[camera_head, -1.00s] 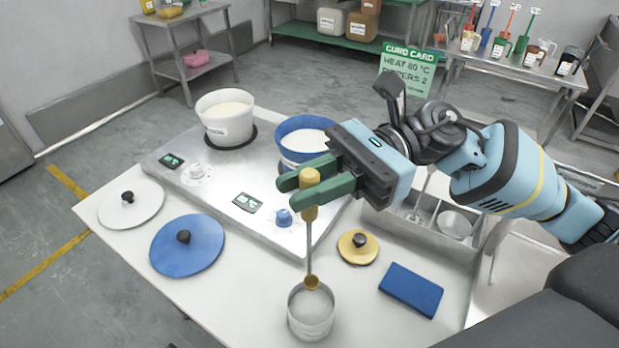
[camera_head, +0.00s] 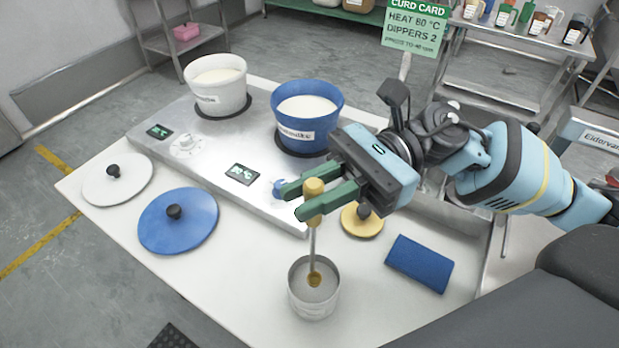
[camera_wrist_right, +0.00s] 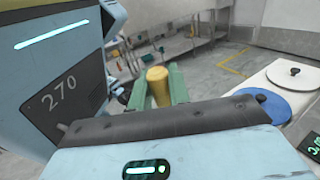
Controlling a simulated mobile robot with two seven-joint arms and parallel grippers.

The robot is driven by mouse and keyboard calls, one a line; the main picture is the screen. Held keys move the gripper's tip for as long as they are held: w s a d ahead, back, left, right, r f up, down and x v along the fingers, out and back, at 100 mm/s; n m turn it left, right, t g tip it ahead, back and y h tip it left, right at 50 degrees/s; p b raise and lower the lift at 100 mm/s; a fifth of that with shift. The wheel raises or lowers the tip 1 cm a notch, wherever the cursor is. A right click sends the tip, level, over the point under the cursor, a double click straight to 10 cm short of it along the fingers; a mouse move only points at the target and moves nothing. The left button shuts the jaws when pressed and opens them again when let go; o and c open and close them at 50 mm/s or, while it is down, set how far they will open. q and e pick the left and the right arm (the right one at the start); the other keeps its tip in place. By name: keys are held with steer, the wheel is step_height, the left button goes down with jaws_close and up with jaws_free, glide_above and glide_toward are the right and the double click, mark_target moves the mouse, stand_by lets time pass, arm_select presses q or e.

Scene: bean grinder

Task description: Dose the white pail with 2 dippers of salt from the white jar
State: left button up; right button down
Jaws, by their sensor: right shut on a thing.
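The white pail (camera_head: 208,98), full nearly to the rim with white contents, stands on the far left plate of the steel hot plate. The white jar (camera_head: 313,308) stands open at the front of the table, with pale contents inside. My right gripper (camera_head: 308,198) is shut on the yellow handle of the dipper (camera_head: 312,240), which hangs nearly upright. The dipper's small brass bowl is within the jar's mouth; whether it touches the salt is unclear. The right wrist view shows the yellow handle top (camera_wrist_right: 158,85) between the green fingers. My left gripper is out of view.
A blue pail (camera_head: 322,118) with white contents stands right of the white pail. White (camera_head: 125,185) and blue (camera_head: 180,230) lids lie left. A green card (camera_head: 415,25) stands behind.

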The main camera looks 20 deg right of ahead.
mark_target(312, 223)
step_height(312, 223, down, 3)
steer(key=shift+f+b, duration=0.15)
steer(key=shift+b, duration=0.85)
steer(key=shift+f+b, duration=0.85)
steer(key=shift+f, duration=0.3)
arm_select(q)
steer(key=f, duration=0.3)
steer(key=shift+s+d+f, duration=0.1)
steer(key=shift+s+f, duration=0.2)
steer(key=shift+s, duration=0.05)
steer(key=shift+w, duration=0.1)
arm_select(e)
steer(key=shift+r, duration=0.1)
